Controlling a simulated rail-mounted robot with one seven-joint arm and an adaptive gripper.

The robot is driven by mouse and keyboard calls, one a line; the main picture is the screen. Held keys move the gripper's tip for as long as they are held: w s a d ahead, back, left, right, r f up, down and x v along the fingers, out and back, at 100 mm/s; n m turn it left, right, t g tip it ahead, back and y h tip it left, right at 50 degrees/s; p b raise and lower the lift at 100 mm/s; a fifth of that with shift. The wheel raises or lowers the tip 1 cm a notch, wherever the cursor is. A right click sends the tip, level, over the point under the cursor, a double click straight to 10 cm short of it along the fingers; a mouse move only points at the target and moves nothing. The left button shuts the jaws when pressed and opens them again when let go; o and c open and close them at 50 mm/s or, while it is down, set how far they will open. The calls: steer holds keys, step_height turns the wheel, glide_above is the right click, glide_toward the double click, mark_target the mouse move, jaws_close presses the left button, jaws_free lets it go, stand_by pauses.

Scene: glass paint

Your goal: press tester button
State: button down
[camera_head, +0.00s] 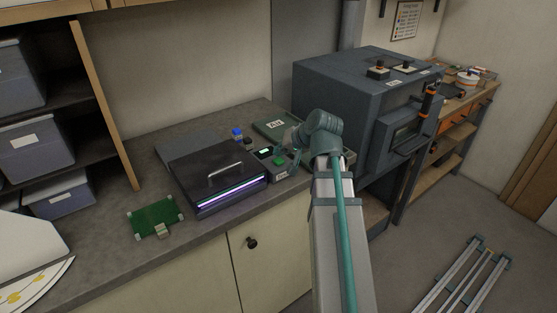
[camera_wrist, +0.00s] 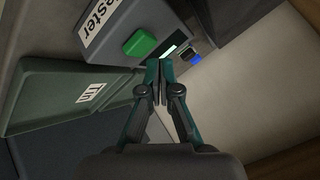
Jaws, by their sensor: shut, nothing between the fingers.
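The tester is a grey box (camera_head: 282,172) on the counter, to the right of a dark box with a handle. Its raised green button (camera_head: 279,161) is on top, beside a small lit display (camera_head: 264,152). In the wrist view the tester (camera_wrist: 124,33) is at the top, with the green button (camera_wrist: 140,42) and display (camera_wrist: 168,51) visible. My gripper (camera_head: 290,157) is shut and empty at the tester's right side. In the wrist view its fingertips (camera_wrist: 157,66) appear just below and right of the button, and they do not cover it. I cannot tell their exact height above the tester.
A dark box with a glowing slot (camera_head: 213,172) stands left of the tester. A green circuit board (camera_head: 156,218) lies farther left. A blue-capped item (camera_head: 237,133) and a green box (camera_head: 276,128) are behind. A container labelled Tin (camera_wrist: 55,92) is beside the tester. A large grey furnace (camera_head: 345,95) stands right.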

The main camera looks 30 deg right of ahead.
mark_target(280, 161)
steer(key=shift+r+p, duration=1.8)
steer(key=shift+r, duration=0.7)
